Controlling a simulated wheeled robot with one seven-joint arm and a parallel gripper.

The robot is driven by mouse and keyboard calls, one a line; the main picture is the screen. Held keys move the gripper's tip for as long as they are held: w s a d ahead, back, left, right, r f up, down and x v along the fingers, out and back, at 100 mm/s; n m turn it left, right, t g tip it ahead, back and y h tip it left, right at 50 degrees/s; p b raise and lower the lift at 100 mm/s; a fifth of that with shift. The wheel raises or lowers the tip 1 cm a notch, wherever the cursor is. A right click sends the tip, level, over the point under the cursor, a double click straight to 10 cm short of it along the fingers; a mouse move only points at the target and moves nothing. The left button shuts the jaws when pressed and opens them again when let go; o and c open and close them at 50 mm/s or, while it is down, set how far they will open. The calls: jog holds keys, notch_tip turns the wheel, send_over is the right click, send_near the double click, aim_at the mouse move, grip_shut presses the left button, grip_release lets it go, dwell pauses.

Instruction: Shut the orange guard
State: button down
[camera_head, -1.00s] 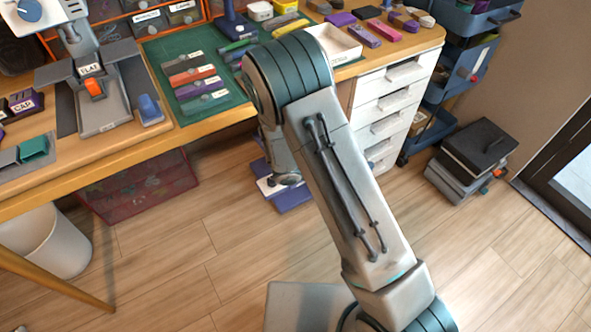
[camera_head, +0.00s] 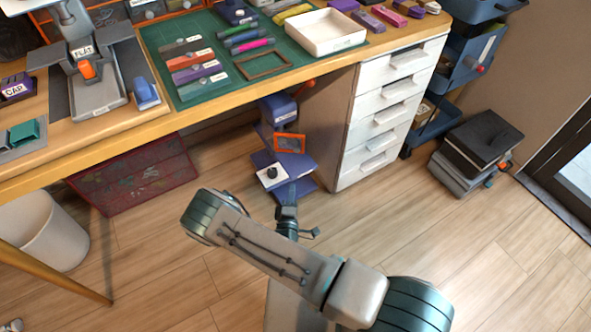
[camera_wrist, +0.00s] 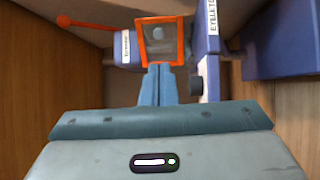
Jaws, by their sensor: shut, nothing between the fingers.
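The orange guard (camera_head: 289,135) is a square orange frame with a see-through panel. It stands on a blue-purple press (camera_head: 277,108) under the workbench. In the wrist view the guard (camera_wrist: 181,42) faces me, upright, just beyond my fingertips. My gripper (camera_wrist: 159,68) is shut and empty, its fingertips at or just short of the guard's lower edge; I cannot tell whether they touch. In the head view my gripper (camera_head: 287,190) is low, in front of the press, pointing towards it. The guard's hinge is not clear.
A red lever (camera_wrist: 85,24) sticks out left of the guard. A blue body labelled EYELETS (camera_wrist: 210,30) stands right of it. The white drawer unit (camera_head: 385,120) is right of the press, the red mesh bin (camera_head: 135,180) left. The floor in front is clear.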

jog(key=b, duration=0.5)
send_near(298, 151)
jog(key=w, duration=0.5)
jog(key=shift+w+a+f, duration=0.2)
jog(key=shift+w, duration=0.1)
jog(key=shift+w+r, duration=0.2)
jog(key=shift+w, duration=0.55)
jog(key=shift+d+r, duration=0.1)
jog(key=shift+w+d+r+p, duration=0.1)
jog(key=shift+w+d+p, duration=0.2)
jog(key=shift+p, duration=0.65)
jog(key=shift+w+d+p, duration=0.85)
jog(key=shift+w+p, duration=0.25)
jog(key=shift+w+d+p, duration=0.15)
jog(key=shift+w+p, duration=0.7)
jog(key=shift+w, duration=1.2)
jog(key=shift+d, duration=0.1)
